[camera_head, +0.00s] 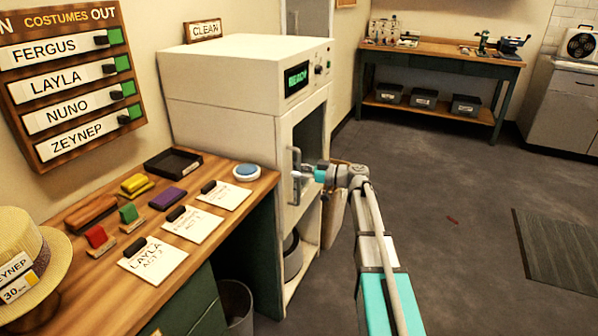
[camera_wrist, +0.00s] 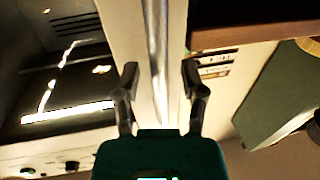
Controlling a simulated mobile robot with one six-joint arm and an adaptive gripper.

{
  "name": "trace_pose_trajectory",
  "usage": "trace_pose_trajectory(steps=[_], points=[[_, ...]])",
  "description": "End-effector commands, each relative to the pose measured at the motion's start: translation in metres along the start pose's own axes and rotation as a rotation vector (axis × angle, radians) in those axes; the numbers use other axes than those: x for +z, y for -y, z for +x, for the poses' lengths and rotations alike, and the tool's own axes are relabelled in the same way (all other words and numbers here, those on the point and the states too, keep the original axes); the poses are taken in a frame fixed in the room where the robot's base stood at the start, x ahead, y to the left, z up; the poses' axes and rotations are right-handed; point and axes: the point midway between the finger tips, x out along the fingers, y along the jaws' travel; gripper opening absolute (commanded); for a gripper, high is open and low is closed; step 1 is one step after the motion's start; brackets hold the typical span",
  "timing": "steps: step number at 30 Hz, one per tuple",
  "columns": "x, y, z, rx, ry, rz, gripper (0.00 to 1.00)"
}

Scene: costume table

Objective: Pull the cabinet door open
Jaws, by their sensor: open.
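The white cabinet (camera_head: 240,95) stands against the wall, with a lit green display on its upper front. Its door (camera_head: 311,135) has a dark glass pane and looks shut. The upright metal handle (camera_head: 296,178) is near the door's left edge. My gripper (camera_head: 305,175) is at the handle. In the wrist view, the handle bar (camera_wrist: 160,50) runs between the two spread fingers of my gripper (camera_wrist: 160,80), with visible gaps on both sides. The fingers are open and not closed on the bar. In the head view the fingertips are small and partly hidden by the handle.
A wooden table (camera_head: 85,208) with cards, coloured blocks and a straw hat (camera_head: 28,258) is at the left, close to the cabinet. A grey bin (camera_head: 236,303) stands below. A workbench (camera_head: 440,52) is at the back. The floor (camera_head: 450,190) to the right is mostly clear.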

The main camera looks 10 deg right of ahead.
Motion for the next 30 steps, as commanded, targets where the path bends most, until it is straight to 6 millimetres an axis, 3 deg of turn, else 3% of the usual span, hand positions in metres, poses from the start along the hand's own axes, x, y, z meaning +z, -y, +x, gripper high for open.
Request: trace_pose_trajectory(steps=[5, 13, 30], points=[[0.0, 0.0002, 0.0001, 0.0, 0.0, 0.0, 0.5], [0.0, 0.0004, 0.0003, -0.001, 0.0, 0.0, 0.0], [0.0001, 0.0003, 0.0016, -0.011, 0.0, 0.0, 0.0]])
